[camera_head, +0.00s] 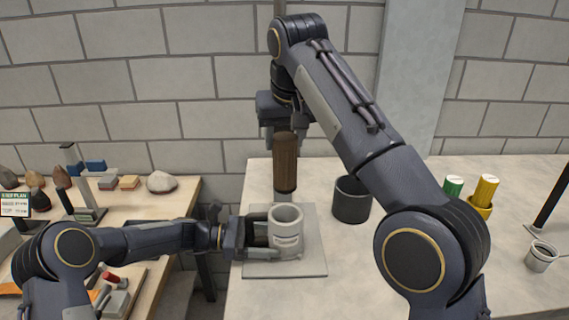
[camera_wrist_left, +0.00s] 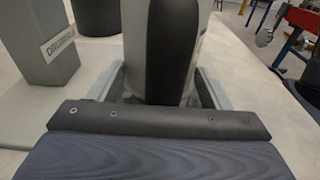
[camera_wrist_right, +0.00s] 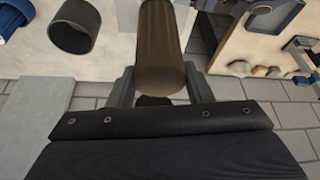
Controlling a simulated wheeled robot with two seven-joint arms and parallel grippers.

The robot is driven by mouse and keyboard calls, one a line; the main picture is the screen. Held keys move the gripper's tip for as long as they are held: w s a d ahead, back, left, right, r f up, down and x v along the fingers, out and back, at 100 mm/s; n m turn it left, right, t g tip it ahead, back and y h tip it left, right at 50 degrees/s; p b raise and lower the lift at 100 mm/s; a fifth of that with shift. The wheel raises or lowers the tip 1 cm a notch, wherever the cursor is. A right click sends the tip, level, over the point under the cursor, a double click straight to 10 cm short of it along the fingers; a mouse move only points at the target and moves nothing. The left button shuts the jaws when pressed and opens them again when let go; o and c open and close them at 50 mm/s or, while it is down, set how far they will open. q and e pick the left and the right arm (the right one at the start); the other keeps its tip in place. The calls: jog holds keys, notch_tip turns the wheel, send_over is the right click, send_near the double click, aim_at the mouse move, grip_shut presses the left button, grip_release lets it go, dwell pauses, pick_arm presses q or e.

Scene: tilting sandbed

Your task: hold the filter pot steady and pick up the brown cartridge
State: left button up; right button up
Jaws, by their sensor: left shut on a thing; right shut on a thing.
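The filter pot (camera_head: 287,239) is a light grey cylinder standing upright on a grey plate (camera_head: 300,270). My left gripper (camera_head: 262,233) is shut on it from the left. In the left wrist view the pot (camera_wrist_left: 197,60) shows a dark upright strip between the fingers (camera_wrist_left: 160,88). The brown cartridge (camera_head: 285,165) is a long brown cylinder, held upright above the table by my right gripper (camera_head: 285,135). Its lower end appears just above the pot's rim in the head view; the depth between them is unclear. The right wrist view shows the cartridge (camera_wrist_right: 160,50) between the fingers (camera_wrist_right: 160,88).
A dark cup (camera_head: 351,200) stands right of the plate. A grey labelled post (camera_wrist_left: 62,50) rises from the plate. A green cylinder (camera_head: 453,187) and a yellow cylinder (camera_head: 486,190) stand farther right. A wooden bench (camera_head: 150,205) with stones and tools lies left, across a gap.

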jog(key=shift+w+r, duration=0.15)
jog(key=shift+r, duration=0.95)
pick_arm(q)
jog(key=o, duration=0.8)
jog(key=shift+d, duration=0.1)
jog(key=shift+o, duration=0.2)
